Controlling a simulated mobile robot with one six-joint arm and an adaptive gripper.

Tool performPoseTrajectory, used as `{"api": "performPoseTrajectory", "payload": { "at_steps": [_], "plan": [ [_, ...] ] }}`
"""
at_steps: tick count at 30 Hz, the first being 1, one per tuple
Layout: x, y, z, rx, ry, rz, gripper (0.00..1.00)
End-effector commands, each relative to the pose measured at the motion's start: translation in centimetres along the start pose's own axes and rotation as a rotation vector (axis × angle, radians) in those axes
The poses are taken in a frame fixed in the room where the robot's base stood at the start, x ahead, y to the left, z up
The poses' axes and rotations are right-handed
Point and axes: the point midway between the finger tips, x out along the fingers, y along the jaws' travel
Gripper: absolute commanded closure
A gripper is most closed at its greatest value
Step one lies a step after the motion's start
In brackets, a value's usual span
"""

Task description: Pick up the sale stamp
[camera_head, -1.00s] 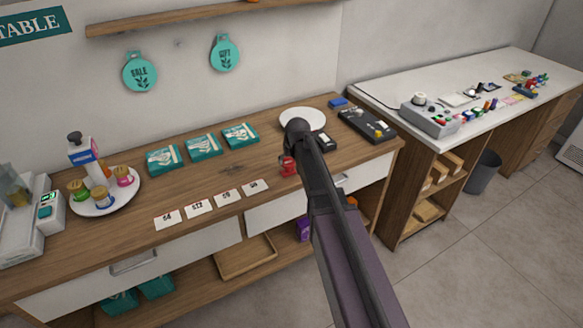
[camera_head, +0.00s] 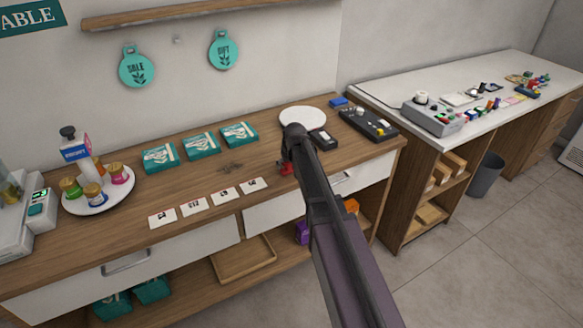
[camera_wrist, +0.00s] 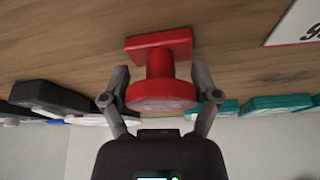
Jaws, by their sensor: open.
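The red stamp (camera_wrist: 160,62), which I take to be the sale stamp, stands on the wooden counter in the wrist view, with a square base and a round knob. The two fingers of my gripper (camera_wrist: 162,88) are open, one on each side of the stamp's handle. Gaps show between the fingers and the stem; I cannot tell whether either touches the knob. In the head view the stamp (camera_head: 285,168) is partly hidden behind the end of my arm, and the fingers cannot be made out. Any marking on the stamp is unreadable.
White price cards (camera_head: 225,195) lie in a row left of the stamp, with teal boxes (camera_head: 201,145) behind them. A white plate (camera_head: 303,118), a small black device (camera_head: 323,140) and a black tray (camera_head: 369,124) are near the counter's right end. Bare wood surrounds the stamp.

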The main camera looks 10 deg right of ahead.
Motion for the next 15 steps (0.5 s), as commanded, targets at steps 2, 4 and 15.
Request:
{"api": "performPoseTrajectory", "payload": {
  "at_steps": [2,4,15],
  "plan": [
    [-0.01,-0.01,-0.01,0.000,0.000,0.000,0.21],
    [-0.03,-0.01,-0.01,0.000,0.000,0.000,0.21],
    [-0.03,-0.01,-0.01,0.000,0.000,0.000,0.21]
  ]
}}
